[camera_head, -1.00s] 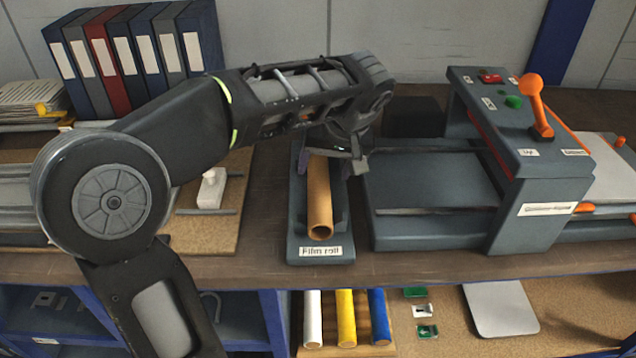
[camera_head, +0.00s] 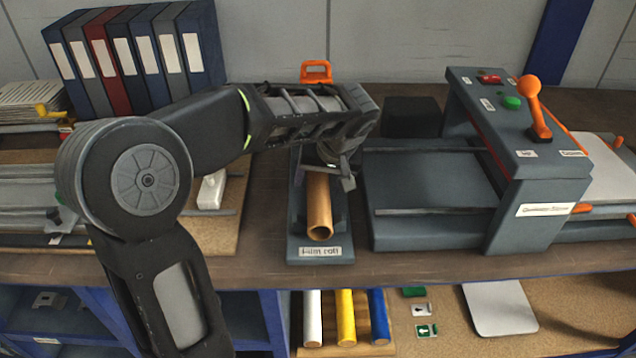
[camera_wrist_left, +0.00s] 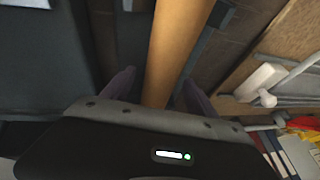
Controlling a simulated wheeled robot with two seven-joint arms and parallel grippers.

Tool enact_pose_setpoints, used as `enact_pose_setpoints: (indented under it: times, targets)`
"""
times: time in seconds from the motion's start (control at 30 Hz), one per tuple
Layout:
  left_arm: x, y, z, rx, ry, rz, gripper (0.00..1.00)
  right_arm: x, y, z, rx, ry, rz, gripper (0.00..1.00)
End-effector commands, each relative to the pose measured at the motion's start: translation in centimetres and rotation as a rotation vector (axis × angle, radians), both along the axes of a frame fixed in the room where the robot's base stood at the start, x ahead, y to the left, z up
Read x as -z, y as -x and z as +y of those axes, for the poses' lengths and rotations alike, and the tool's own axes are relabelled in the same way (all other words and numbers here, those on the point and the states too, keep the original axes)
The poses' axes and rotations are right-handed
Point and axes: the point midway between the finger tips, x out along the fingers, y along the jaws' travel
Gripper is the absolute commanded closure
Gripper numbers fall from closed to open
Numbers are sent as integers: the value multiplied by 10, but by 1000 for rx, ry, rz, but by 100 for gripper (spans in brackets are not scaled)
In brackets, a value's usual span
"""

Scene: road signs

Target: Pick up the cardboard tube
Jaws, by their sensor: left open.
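The cardboard tube (camera_head: 319,209) is brown and lies in the grey holder labelled "Film roll" (camera_head: 321,253), with its open end toward me. My left gripper (camera_head: 335,172) is over the far part of the tube and hides that part. In the left wrist view the tube (camera_wrist_left: 176,50) runs between the two fingers (camera_wrist_left: 158,88), which stand apart on either side of it. The gripper is open; whether a finger touches the tube cannot be told. My right gripper is not in view.
A grey machine (camera_head: 545,185) with an orange lever stands right of the holder. Binders (camera_head: 140,55) stand at the back left. A white object (camera_head: 211,188) lies on a board to the left. White, yellow and blue rolls (camera_head: 345,315) are on the shelf below.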

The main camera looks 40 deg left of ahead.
Motion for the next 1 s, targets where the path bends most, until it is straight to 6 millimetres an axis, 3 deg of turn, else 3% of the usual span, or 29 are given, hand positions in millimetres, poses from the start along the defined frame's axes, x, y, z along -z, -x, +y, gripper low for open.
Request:
enact_pose_setpoints:
  times: [0.47,1.0]
  targets:
    - [0,0,0,0,0,0,32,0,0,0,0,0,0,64]
    - [0,0,0,0,0,0,76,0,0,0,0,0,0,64]
